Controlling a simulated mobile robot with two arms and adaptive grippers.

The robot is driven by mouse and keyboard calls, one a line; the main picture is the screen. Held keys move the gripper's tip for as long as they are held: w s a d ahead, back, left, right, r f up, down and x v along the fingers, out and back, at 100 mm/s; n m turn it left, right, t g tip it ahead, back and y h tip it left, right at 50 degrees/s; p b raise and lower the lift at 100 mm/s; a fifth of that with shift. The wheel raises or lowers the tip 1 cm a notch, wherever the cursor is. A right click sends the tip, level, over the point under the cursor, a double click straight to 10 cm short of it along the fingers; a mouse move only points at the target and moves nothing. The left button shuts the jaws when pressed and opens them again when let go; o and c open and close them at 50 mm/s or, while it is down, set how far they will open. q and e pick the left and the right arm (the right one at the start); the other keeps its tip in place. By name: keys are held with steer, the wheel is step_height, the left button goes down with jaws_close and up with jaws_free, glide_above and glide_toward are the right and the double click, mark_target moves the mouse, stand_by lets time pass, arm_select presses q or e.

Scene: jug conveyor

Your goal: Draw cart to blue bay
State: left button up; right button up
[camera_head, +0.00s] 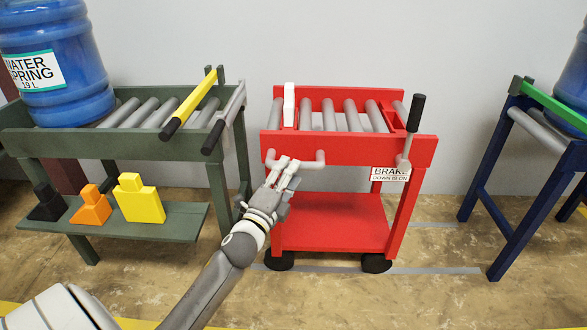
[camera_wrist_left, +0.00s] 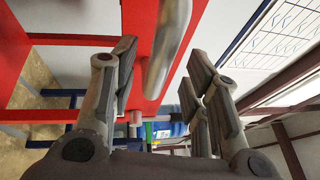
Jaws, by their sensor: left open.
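The red cart (camera_head: 330,210) stands in the middle of the head view with bare rollers on top. A pale handle bar (camera_head: 306,163) runs along its front edge. My left gripper (camera_head: 285,165) is open at the left part of this bar. In the left wrist view the grey bar (camera_wrist_left: 165,50) lies ahead of and between the spread fingers (camera_wrist_left: 160,85); I cannot tell whether they touch it. A black-gripped brake lever (camera_head: 415,113) stands upright at the cart's right, above a "BRAKE" label (camera_head: 390,174). The blue bay (camera_head: 515,190) is at the right. My right gripper is not in view.
A green roller stand (camera_head: 100,145) at the left holds a blue water jug (camera_head: 60,70), with a yellow bar (camera_head: 190,105) at its end. Black, orange and yellow blocks (camera_head: 140,198) sit on its lower shelf. Another jug (camera_head: 575,75) is on the blue bay. Floor lies free between cart and bay.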

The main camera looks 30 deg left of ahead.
arm_select(q)
steer(key=shift+b+x, duration=0.3)
steer(key=shift+x, duration=1.5)
jaws_close()
